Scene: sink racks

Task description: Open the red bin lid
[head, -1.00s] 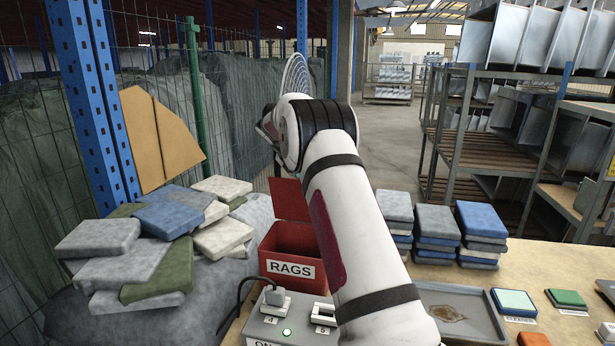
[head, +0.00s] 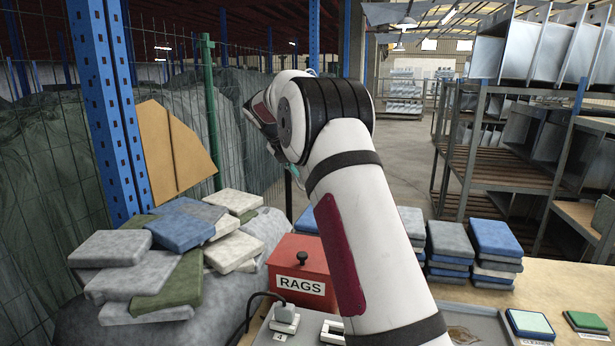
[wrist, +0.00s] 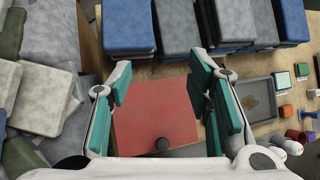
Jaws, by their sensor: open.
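The red bin (head: 297,284) with the RAGS label stands on the bench, left of my arm. Its red lid (head: 285,249) lies down over the top, with a dark round knob (head: 302,258) on it. My arm hides the bin's right side. In the wrist view the lid (wrist: 150,112) is below my gripper (wrist: 158,78), and the knob (wrist: 162,144) shows near its bottom edge. The teal fingers are spread wide with nothing between them. In the head view my gripper is mostly hidden behind my arm, above and beyond the bin.
Piles of folded rags (head: 170,255) lie left of the bin. Several cloth stacks (head: 450,250) stand to the right. A plug (head: 287,312) and cable are in front of the bin. A grey tray (wrist: 258,97) lies right of it.

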